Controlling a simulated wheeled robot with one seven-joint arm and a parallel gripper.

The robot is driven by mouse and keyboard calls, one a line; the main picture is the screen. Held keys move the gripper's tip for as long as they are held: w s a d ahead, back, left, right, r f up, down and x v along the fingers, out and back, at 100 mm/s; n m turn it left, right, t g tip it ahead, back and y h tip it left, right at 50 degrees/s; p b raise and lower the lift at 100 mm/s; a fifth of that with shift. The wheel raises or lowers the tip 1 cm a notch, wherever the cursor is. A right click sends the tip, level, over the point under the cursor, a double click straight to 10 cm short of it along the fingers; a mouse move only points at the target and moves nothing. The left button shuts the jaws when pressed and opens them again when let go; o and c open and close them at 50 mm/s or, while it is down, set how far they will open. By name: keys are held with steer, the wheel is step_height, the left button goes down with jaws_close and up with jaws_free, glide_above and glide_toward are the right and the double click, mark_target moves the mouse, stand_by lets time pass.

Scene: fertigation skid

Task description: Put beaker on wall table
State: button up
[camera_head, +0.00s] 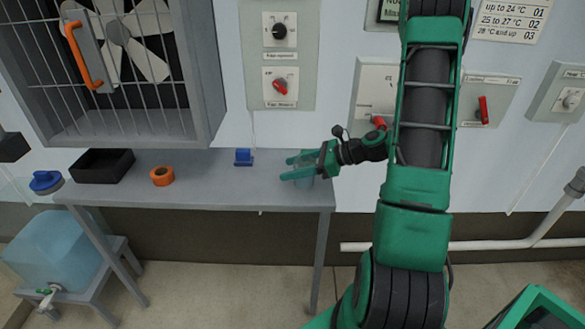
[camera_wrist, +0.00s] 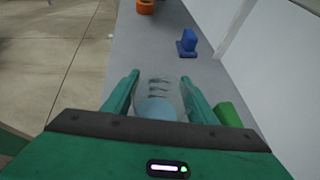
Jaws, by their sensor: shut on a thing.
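The beaker (camera_wrist: 158,92) is clear, with dark markings and pale blue liquid low inside. My gripper (camera_wrist: 158,78) is shut on it, one green finger on each side. In the head view my gripper (camera_head: 290,168) reaches in from the right over the right end of the wall table (camera_head: 215,183). There the beaker (camera_head: 304,183) shows only as a small bluish patch below the fingers. The grey table top also fills the middle of the wrist view (camera_wrist: 130,45). I cannot tell whether the beaker's base touches the table.
On the table are a blue block-like thing (camera_head: 243,157), an orange ring (camera_head: 162,176) and a black tray (camera_head: 103,166). A green thing (camera_wrist: 228,115) lies beside my gripper in the wrist view. Switch panels (camera_head: 280,60) hang above; a barred fan cabinet (camera_head: 210,110) is upper left.

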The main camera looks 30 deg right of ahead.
steer(key=o, duration=1.2)
steer(key=shift+f, duration=0.1)
steer(key=shift+o, duration=0.2)
steer(key=shift+d, duration=0.1)
steer(key=shift+s+d+r, duration=0.15)
steer(key=shift+d+r, duration=0.05)
steer(key=shift+r, duration=0.05)
steer(key=v, duration=1.1)
steer(key=shift+s+d, duration=0.15)
steer(key=shift+s, duration=0.05)
